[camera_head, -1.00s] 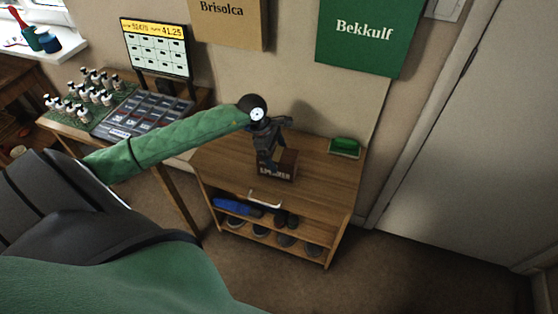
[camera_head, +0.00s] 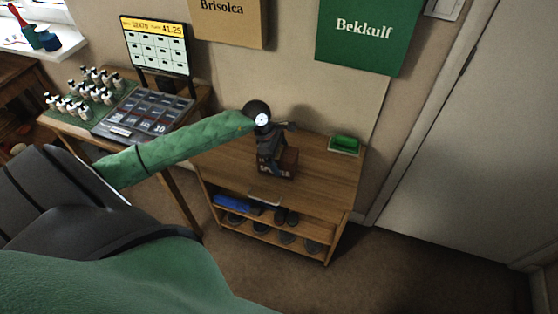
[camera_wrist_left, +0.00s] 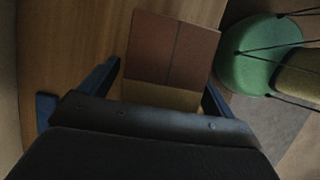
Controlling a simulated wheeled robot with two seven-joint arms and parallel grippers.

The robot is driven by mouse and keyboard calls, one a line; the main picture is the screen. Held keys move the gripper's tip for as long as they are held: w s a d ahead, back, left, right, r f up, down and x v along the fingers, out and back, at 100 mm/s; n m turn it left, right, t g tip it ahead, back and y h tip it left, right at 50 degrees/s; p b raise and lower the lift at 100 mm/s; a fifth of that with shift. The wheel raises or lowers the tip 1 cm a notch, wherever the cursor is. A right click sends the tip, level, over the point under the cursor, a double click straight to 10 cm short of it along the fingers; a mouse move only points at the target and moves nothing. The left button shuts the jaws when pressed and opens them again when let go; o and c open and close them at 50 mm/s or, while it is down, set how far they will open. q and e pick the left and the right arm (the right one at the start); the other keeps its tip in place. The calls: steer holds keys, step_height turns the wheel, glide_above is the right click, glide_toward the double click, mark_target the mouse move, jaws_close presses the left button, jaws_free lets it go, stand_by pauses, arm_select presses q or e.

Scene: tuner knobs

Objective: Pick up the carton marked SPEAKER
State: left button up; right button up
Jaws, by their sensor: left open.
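The carton (camera_head: 288,163) is a small brown box on top of the wooden shelf unit. Its front lettering is mostly covered by my gripper in the head view. In the left wrist view the carton (camera_wrist_left: 172,48) shows its brown top with a seam down the middle. My left gripper (camera_head: 270,168) points down at the carton. In the left wrist view the two fingers of the left gripper (camera_wrist_left: 160,90) are spread apart, one to each side of the carton's near part. I cannot tell whether they touch it. My right gripper is not in view.
The wooden shelf unit (camera_head: 325,190) has a green sponge-like block (camera_head: 344,144) at its back right and shoes on lower shelves. A desk to the left holds a cash register (camera_head: 144,112) and several small bottles (camera_head: 85,92). A door (camera_head: 470,150) stands at right.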

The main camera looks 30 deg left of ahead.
arm_select(q)
steer(key=shift+f+b, duration=0.15)
steer(key=shift+b, duration=0.15)
steer(key=shift+c, duration=0.4)
steer(key=c, duration=1)
